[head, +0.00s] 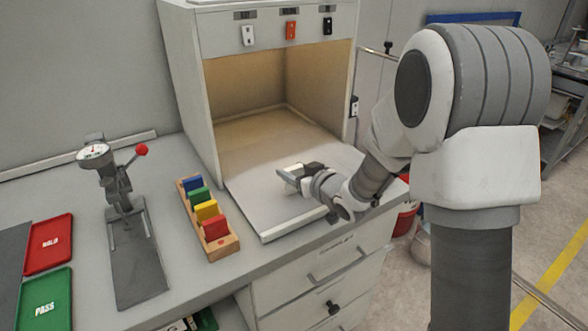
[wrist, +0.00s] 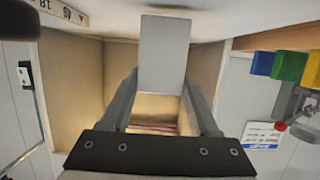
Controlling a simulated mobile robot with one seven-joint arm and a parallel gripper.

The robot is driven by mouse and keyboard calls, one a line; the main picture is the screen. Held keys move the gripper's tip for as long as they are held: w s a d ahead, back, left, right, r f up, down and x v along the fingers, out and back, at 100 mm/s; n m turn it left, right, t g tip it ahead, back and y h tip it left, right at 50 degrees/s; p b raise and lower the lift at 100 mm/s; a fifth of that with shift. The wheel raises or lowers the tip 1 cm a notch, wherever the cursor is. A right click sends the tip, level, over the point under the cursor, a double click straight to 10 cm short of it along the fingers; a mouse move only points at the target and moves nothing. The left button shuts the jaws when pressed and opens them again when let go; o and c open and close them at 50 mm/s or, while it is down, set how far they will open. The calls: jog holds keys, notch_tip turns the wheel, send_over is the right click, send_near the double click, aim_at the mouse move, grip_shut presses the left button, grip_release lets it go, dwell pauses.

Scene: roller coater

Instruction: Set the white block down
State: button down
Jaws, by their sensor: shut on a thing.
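The white block (wrist: 164,55) is held between the two fingers of my gripper (wrist: 160,85), and its pale flat face shows in the wrist view. In the head view my gripper (head: 291,176) is over the light board (head: 262,205) at the front of the open booth. Only a small pale part of the block (head: 292,168) shows there, partly hidden by the fingers. I cannot tell whether the block touches the board.
A wooden rack (head: 222,246) with blue, green, yellow and red blocks stands left of the board. Left of it are a press with a dial gauge (head: 94,152), a red tray (head: 48,242) and a green PASS tray (head: 46,302). The booth floor (head: 285,135) is clear.

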jog(key=shift+f+b, duration=0.6)
jog(key=shift+c, duration=0.2)
grip_release()
jog(key=b+v, duration=0.5)
jog(key=v, duration=1.2)
jog(key=shift+r, duration=0.2)
